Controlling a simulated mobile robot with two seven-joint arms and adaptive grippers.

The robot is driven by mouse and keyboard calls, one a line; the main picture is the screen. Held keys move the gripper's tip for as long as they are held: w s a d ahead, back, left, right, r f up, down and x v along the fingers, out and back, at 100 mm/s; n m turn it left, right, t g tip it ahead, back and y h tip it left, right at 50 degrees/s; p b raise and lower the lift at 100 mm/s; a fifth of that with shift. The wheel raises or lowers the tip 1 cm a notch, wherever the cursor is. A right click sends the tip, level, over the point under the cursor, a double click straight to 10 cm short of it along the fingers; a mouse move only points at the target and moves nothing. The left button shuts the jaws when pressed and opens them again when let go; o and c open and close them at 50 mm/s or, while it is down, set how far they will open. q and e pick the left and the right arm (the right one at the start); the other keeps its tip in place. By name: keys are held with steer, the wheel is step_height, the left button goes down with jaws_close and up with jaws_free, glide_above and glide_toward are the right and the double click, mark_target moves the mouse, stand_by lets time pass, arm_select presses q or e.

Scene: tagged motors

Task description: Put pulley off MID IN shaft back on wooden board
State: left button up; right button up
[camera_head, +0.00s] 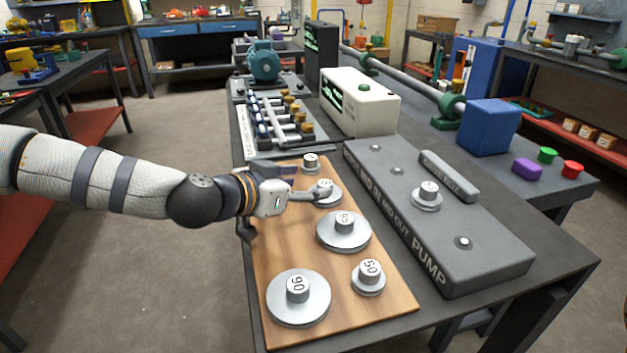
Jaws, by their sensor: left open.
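The wooden board (391,291) lies on the dark table and carries several grey pulleys. They include one marked 90 (312,309), one marked 50 (370,280), a large one (343,236) behind them and a small one (311,163) at the far end. My left gripper (318,190) is open, low over the board at another pulley (327,200), which its fingers partly cover. I cannot tell if they touch it. The grey pump block (480,271), lettered MID IN, MID OUT and PUMP, has one pulley (427,199) on a shaft; other shaft stubs show bare. My right gripper is out of view.
A white box (359,101) and a rack of shafts (276,121) stand behind the board. A teal motor (263,62) is farther back. A blue box (489,127) and coloured caps (547,155) sit to the right. The board's front middle is bare.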

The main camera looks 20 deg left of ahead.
arm_select(q)
steer(key=p+v, duration=0.1)
steer(key=v, duration=0.2)
steer(key=r+v, duration=0.1)
steer(key=v, duration=0.3)
steer(key=shift+w+d+f+p, duration=0.1)
steer(key=shift+w+p, duration=0.1)
steer(key=shift+p, duration=0.2)
steer(key=shift+s, duration=0.3)
steer(key=shift+s+f, duration=0.1)
steer(key=shift+f, duration=0.15)
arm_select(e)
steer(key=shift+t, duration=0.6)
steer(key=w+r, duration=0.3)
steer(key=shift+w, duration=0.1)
